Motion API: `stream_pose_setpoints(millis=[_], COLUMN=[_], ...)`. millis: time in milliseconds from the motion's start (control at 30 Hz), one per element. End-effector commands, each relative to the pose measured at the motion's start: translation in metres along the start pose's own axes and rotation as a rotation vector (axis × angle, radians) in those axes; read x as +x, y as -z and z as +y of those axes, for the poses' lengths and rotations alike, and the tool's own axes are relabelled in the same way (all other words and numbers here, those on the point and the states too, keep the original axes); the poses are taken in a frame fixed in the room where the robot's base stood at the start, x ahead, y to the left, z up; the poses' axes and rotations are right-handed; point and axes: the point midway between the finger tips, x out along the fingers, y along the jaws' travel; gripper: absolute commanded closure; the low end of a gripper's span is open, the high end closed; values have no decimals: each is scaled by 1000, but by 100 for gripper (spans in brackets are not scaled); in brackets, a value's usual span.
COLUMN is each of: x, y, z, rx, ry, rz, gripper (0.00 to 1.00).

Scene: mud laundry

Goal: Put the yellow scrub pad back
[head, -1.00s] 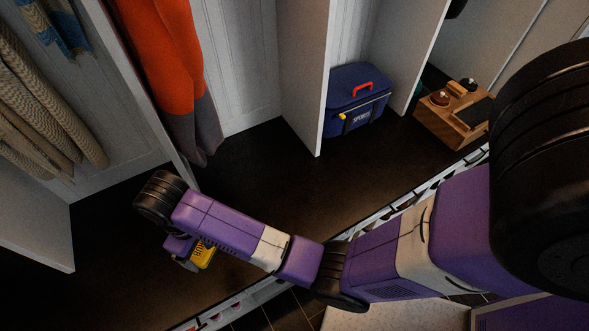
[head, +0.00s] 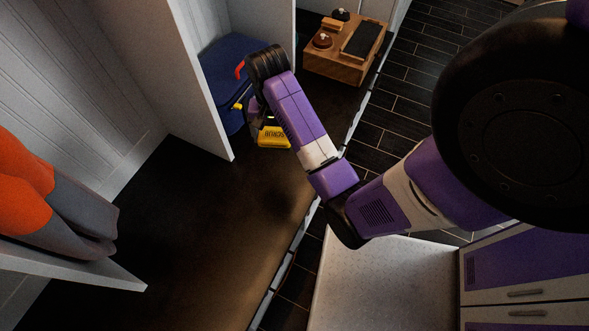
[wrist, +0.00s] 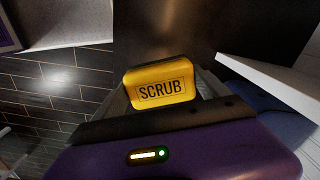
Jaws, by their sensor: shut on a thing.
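The yellow scrub pad (head: 273,137), marked SCRUB, is held at the end of my arm in the head view. It also shows close up in the wrist view (wrist: 160,84), label facing the camera. My gripper (head: 262,120) is shut on it, and the fingers are mostly hidden by the arm in the head view. The pad is above the dark bench surface, in front of the blue cooler bag. A wooden caddy (head: 340,67) with brushes and a dark pad or tray on top stands beyond it, to the upper right.
The blue cooler bag (head: 222,72) with a red handle sits in a cubby behind a white divider (head: 190,75). Dark floor tiles (head: 425,70) lie at the right.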

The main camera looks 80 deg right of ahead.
Motion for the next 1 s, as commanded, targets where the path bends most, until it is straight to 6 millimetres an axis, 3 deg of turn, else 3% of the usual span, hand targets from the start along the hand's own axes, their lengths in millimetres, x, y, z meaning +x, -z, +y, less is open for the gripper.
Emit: stream_pose_setpoints(millis=[33, 100, 300, 433, 800, 1000], x=[6, 7, 10, 29, 117, 154], y=[11, 22, 34, 35, 34, 35], z=[22, 44, 77, 81, 81, 80], rx=[103, 216, 386, 404, 400, 399], ry=[-1, -1, -3, -5, -6, -4], rz=[0, 1, 2, 1, -1, 1], gripper=[47, 47, 47, 47, 47, 47])
